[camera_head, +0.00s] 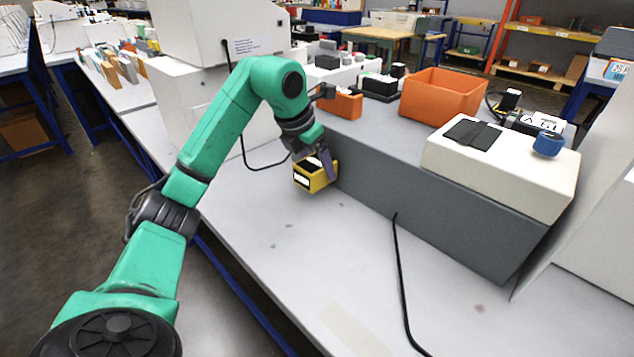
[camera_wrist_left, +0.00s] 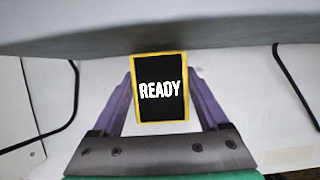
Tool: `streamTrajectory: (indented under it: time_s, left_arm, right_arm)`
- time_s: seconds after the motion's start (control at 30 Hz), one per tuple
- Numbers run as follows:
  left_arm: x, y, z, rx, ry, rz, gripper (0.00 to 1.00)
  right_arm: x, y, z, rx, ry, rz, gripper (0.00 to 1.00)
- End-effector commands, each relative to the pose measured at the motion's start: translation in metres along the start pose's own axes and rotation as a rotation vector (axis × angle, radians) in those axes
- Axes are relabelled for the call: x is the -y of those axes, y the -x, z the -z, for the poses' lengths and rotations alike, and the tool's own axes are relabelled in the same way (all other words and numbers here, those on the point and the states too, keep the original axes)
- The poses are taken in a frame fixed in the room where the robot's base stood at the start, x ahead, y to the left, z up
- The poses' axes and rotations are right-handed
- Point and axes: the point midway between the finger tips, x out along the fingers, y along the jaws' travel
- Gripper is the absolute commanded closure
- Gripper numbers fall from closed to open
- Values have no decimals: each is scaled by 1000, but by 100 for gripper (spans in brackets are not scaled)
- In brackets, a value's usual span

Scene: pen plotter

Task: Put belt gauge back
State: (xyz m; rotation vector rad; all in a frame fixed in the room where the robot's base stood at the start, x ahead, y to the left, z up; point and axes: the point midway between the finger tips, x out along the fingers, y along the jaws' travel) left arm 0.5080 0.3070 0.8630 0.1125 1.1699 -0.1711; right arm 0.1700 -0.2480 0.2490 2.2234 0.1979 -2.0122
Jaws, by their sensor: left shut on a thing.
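A small yellow box (camera_head: 322,182) with a dark face, which I take to be the belt gauge, is in front of the grey raised platform (camera_head: 430,207). In the left wrist view the box (camera_wrist_left: 160,100) has a black screen reading "READY" inside a yellow frame. My left gripper (camera_head: 326,164) is shut on it, with one purple finger on each side. The box is low over the white bench; I cannot tell whether it touches the bench top. My right gripper is not in view.
A black cable (camera_head: 402,285) hangs down the platform's front onto the bench. The front bench top (camera_head: 290,235) is mostly clear.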

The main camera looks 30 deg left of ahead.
Motion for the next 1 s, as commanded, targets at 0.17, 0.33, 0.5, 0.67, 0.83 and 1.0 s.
streamTrajectory:
  time_s: [0.17, 0.33, 0.5, 0.67, 0.83, 1.0]
  left_arm:
    - [0, -32, 14, -3, 0, 2, 100]
    - [0, -35, 15, 2, -1, 0, 100]
    - [0, -37, 16, 1, -1, 0, 100]
    - [0, -38, 16, 0, -1, 0, 0]
    - [0, -37, 16, 0, -1, 0, 0]
    - [-1, -20, 14, 3, -1, -2, 0]
  right_arm:
    - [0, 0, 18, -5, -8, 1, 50]
    - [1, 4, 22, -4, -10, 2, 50]
    - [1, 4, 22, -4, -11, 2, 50]
    - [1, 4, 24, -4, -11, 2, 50]
    - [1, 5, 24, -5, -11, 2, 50]
    - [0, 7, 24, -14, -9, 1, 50]
